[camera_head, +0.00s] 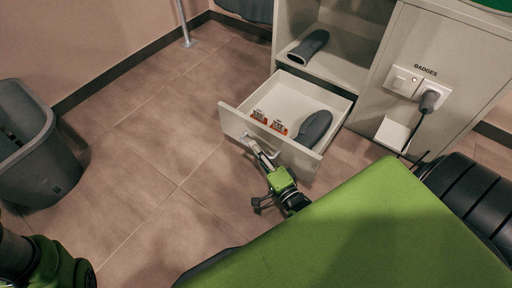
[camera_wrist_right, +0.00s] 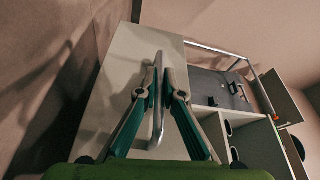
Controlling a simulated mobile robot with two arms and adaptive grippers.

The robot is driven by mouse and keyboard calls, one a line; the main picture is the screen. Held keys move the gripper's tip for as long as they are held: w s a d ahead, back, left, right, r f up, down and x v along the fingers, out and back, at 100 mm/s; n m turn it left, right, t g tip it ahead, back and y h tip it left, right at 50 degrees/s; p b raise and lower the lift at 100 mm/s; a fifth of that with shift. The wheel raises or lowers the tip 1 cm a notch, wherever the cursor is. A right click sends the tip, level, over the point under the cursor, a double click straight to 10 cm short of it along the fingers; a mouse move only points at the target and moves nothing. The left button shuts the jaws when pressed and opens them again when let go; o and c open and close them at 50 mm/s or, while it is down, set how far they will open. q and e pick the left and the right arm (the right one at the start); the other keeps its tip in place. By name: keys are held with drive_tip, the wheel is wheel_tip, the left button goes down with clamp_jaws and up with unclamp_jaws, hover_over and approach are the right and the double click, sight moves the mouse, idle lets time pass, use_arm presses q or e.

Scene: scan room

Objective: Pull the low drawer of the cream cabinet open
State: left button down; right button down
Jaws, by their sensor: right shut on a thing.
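The low drawer (camera_head: 232,120) of the cream cabinet (camera_head: 284,30) stands pulled out in the head view, with its inside showing. Two small orange-and-white packs (camera_head: 278,127) and a dark grey rounded object (camera_head: 314,129) lie in it. My right gripper (camera_head: 262,156) is at the drawer front, shut on the drawer's bar handle (camera_head: 250,143). In the right wrist view the gripper's two fingers (camera_wrist_right: 160,92) lie on either side of the metal handle (camera_wrist_right: 158,118), in front of the pale drawer front (camera_wrist_right: 122,72). My left gripper is out of view; only part of that arm shows.
A dark grey bin (camera_head: 38,150) stands on the left. Another dark grey object (camera_head: 308,46) lies on the open shelf above the drawer. A socket panel (camera_head: 417,86) with a plug and cable is on the cabinet's right. The tiled floor (camera_head: 150,150) left of the drawer is clear.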

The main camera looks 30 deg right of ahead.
drive_tip(key=shift+s+a, duration=0.1)
idle(0.3)
drive_tip(key=c, duration=2.2)
unclamp_jaws()
drive_tip(key=shift+o, duration=0.2)
drive_tip(key=s+f, duration=0.1)
drive_tip(key=s, duration=1.1)
